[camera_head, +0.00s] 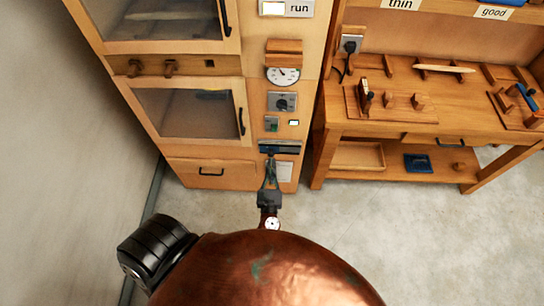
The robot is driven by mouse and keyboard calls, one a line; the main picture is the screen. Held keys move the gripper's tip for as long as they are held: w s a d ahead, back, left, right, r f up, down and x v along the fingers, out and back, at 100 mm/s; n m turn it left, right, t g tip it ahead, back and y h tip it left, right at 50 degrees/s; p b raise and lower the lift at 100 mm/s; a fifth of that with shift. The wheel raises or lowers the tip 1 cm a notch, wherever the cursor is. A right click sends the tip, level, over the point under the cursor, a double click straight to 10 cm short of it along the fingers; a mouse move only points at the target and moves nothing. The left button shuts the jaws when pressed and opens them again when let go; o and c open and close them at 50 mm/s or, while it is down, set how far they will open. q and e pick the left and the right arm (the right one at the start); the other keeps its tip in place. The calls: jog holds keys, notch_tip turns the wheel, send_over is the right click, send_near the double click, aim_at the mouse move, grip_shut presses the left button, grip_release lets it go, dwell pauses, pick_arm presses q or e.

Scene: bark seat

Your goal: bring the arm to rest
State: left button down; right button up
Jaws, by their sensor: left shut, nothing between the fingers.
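My left gripper (270,172) is in the lower middle of the head view, pointing away from me toward the front of the wooden cabinet (210,172). Its fingers are together and hold nothing. The fingertips show just below a dark bar (280,147) on the cabinet's control column; I cannot tell whether they touch it. A copper-coloured rounded part and a black joint of mine fill the bottom of the view and hide the floor there. My right gripper is not in view.
The cabinet has two windowed doors, a gauge (283,76), a dial (282,102) and a "run" label (299,9). A wooden workbench (400,125) with several tools stands at right. A blue tray (418,163) lies on its lower shelf. Grey floor (400,240) is clear at lower right.

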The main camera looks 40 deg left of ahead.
pick_arm(q)
jog(key=shift+s+d, duration=0.1)
jog(key=shift+s, duration=0.1)
jog(key=shift+f, duration=0.15)
dwell(0.3)
jog(key=s+d+f+m+g+h, duration=0.1)
jog(key=s+d+f+m+h, duration=0.2)
jog(key=f+m, duration=0.65)
jog(key=s+d+f+m+h, duration=0.1)
jog(key=d+f+m+h, duration=0.25)
jog(key=f+m, duration=0.65)
jog(key=s+f+m+g+h, duration=0.4)
jog(key=s+f+m, duration=0.6)
jog(key=f, duration=0.6)
jog(key=s+a+f+m+g, duration=0.2)
jog(key=s+f+m+g, duration=0.1)
jog(key=s, duration=0.8)
jog(key=s+a+f+m+g, duration=0.3)
jog(key=s+f+m, duration=0.3)
jog(key=s, duration=0.5)
jog(key=s+a+f+m+g, duration=0.3)
jog(key=s+f+m+g, duration=0.1)
jog(key=s, duration=0.8)
jog(key=shift+f+m+y, duration=0.45)
jog(key=shift+f+m, duration=0.3)
jog(key=shift+f, duration=0.05)
